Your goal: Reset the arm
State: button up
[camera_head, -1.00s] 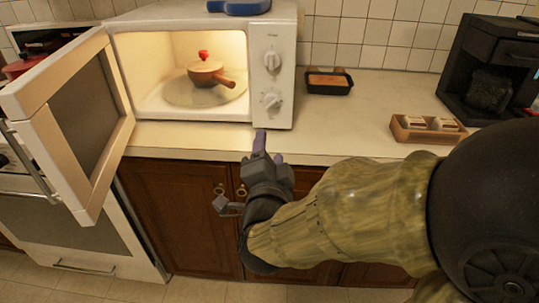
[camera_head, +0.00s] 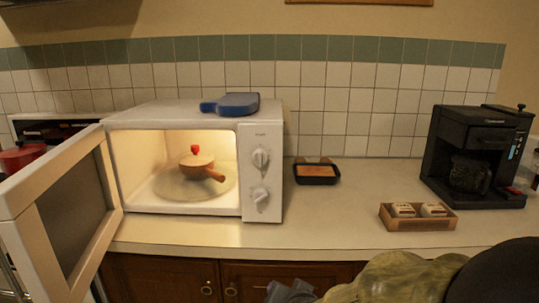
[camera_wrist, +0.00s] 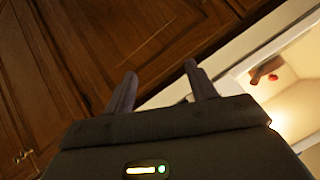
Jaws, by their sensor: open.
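My gripper (camera_wrist: 160,85) is open and empty in the wrist view. Its two fingers stand apart, with the dark wooden cabinet doors (camera_wrist: 100,50) beyond them.
A wooden box with small items (camera_head: 418,222) and a black coffee machine (camera_head: 478,155) stand farther right. The counter's middle front (camera_head: 325,225) is clear.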

jog(key=s+d+f+n+g+h, duration=0.2)
jog(key=s+d+f+n+g, duration=0.2)
jog(key=s+d+f+g, duration=0.5)
notch_tip(320, 180, up, 27)
jog(key=s+d+t+p, duration=0.1)
jog(key=d+p, duration=0.1)
jog(key=p, duration=2.3)
jog(key=shift+d, duration=0.2)
jog(key=shift+s+f, duration=0.1)
jog(key=c, duration=0.4)
jog(key=shift+d, duration=0.15)
jog(key=shift+c, duration=0.2)
